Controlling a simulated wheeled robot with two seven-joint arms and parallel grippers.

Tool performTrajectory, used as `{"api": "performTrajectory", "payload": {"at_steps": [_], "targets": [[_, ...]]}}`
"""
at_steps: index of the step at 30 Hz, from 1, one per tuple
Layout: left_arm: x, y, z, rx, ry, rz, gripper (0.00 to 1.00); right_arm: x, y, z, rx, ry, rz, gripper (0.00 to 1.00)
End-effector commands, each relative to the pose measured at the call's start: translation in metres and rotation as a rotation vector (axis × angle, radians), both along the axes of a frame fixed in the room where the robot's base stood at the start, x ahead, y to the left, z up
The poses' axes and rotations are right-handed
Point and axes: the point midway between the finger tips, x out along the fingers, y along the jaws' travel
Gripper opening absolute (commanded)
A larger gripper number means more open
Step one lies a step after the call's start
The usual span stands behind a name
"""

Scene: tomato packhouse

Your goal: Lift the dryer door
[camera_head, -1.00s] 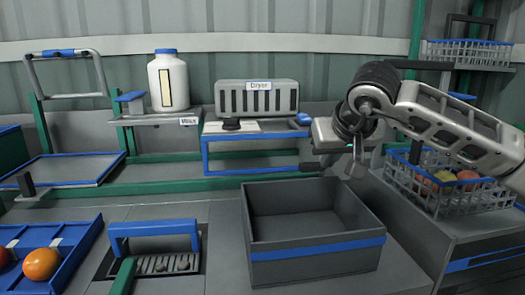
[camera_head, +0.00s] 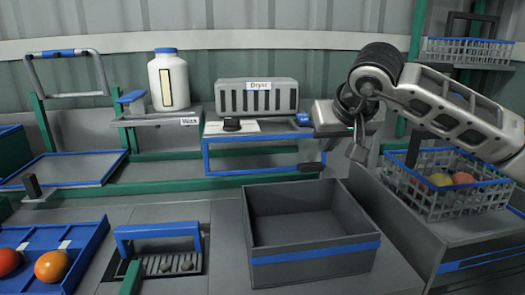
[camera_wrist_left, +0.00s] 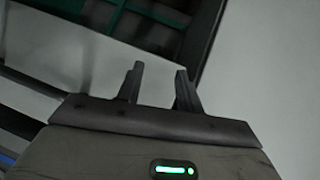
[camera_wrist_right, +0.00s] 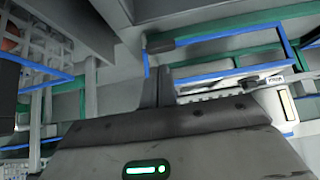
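The dryer (camera_head: 257,97) is a grey slotted box labelled "Dryer" on the back shelf. Below it is the dryer door, a pale panel with a blue frame (camera_head: 250,173), hanging down. A dark handle (camera_head: 311,167) sticks out at its lower right corner; a dark bar that looks like it shows in the right wrist view (camera_wrist_right: 161,46). My right gripper (camera_head: 357,151) is just right of the handle, apart from it, fingers pointing down. Its fingers (camera_wrist_right: 158,75) look closed together with nothing between them. My left gripper (camera_wrist_left: 159,75) is open and empty, outside the head view.
An open grey crate with a blue band (camera_head: 315,249) stands in front of the door. A wire basket of fruit (camera_head: 440,200) is at right. A white wax jug (camera_head: 168,82) stands left of the dryer. A blue tray with fruit (camera_head: 75,245) is at front left.

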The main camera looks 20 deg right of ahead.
Motion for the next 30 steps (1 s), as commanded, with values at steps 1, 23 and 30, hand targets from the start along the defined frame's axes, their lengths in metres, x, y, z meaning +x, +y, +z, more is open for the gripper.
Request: {"api": "performTrajectory", "payload": {"at_steps": [1,23,30], "targets": [[0.0,0.0,0.005,0.0,0.0,0.0,0.36,0.0,0.0,0.005,0.0,0.0,0.0,0.0],[0.0,0.0,0.0,0.0,0.0,0.0,0.36,-0.023,0.005,0.005,-0.001,0.0,-0.001,0.0],[0.0,0.0,-0.004,0.0,0.0,0.0,0.36,-0.042,0.01,0.005,-0.001,0.0,0.001,0.0]]}}
